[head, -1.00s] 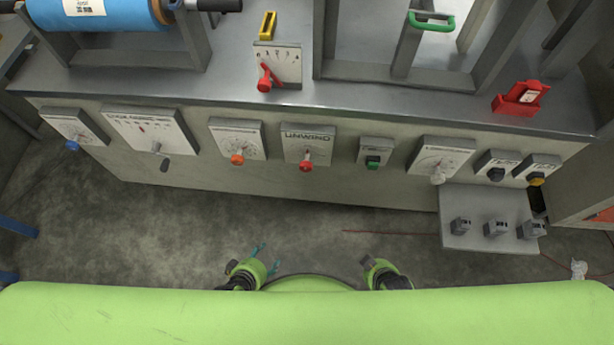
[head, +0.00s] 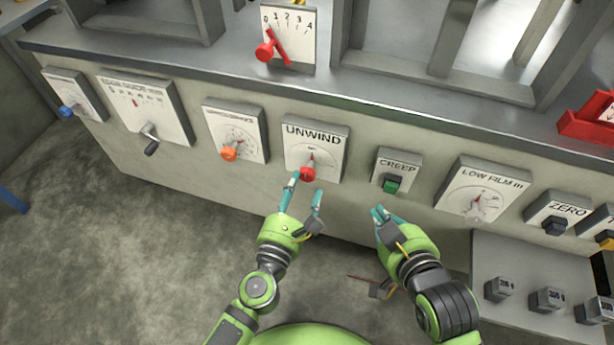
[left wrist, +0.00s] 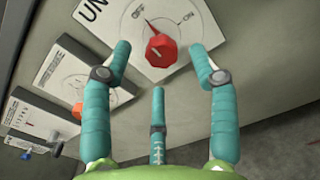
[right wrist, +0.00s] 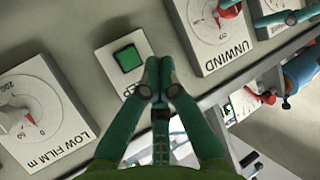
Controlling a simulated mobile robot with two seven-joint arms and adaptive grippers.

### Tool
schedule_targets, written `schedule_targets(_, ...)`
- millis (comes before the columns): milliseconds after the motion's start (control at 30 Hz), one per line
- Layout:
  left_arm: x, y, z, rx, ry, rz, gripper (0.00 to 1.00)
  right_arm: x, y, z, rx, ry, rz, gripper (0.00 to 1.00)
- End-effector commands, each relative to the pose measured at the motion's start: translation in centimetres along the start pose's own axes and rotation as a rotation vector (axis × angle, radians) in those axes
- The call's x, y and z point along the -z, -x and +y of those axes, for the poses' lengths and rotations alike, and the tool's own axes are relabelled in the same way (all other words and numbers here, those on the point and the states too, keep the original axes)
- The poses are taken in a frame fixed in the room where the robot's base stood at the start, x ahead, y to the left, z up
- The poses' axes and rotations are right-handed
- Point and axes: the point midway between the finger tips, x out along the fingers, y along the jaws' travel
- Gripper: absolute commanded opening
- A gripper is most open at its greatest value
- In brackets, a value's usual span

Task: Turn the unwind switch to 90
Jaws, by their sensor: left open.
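The unwind switch is a red knob (head: 308,174) on a white plate marked UNWIND (head: 315,137) on the panel front. Its pointer points up, toward the OFF mark. The knob (left wrist: 161,50) also shows in the left wrist view, between the fingertips but a little beyond them. My left gripper (head: 304,188) is open and empty just in front of the knob, with no clear contact. My right gripper (head: 381,214) stands below the creep switch, and its fingers (right wrist: 158,63) are together in the right wrist view with nothing visible between them.
The green creep button (head: 391,184) sits right of the unwind plate, and an orange knob (head: 229,153) sits left of it. A red lever (head: 265,52) stands on the ledge above. A shelf with weights (head: 480,262) juts out at the lower right.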

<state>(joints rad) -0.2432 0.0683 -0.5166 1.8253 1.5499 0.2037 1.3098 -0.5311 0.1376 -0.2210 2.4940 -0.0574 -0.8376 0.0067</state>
Motion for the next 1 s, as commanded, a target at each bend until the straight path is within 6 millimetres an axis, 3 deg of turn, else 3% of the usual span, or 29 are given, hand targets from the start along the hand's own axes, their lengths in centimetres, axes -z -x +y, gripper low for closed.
schedule_targets(100, -0.2, -2.1, 0.1, -0.001, -0.001, -0.002, 0.6, -0.8, 0.1, 0.2, -0.003, -0.003, -0.045, 0.0)
schedule_targets(300, -0.1, -4.5, 0.0, 0.0, -0.004, -0.001, 0.6, -1.2, 0.1, 0.2, -0.003, -0.004, -0.06, 0.0)
schedule_targets(667, 0.0, -5.1, 0.0, 0.001, -0.004, 0.001, 0.6, -1.2, 0.1, 0.2, -0.003, -0.004, -0.058, 0.0)
schedule_targets(767, 0.0, -5.1, 0.0, 0.001, -0.005, 0.001, 0.24, -1.2, 0.1, 0.2, -0.003, -0.004, -0.058, 0.0)
schedule_targets(800, 0.0, -5.1, 0.0, 0.001, -0.005, 0.001, 0.08, -1.2, 0.1, 0.2, -0.003, -0.004, -0.058, 0.0)
schedule_targets(833, 0.0, -5.1, 0.0, 0.001, -0.005, 0.001, 0.04, -1.2, 0.1, 0.2, -0.003, -0.004, -0.058, 0.0)
schedule_targets(1000, -0.1, -5.1, 0.0, 0.002, -0.005, -0.001, 0.04, -1.2, 0.1, 0.2, -0.003, -0.004, -0.058, 0.0)
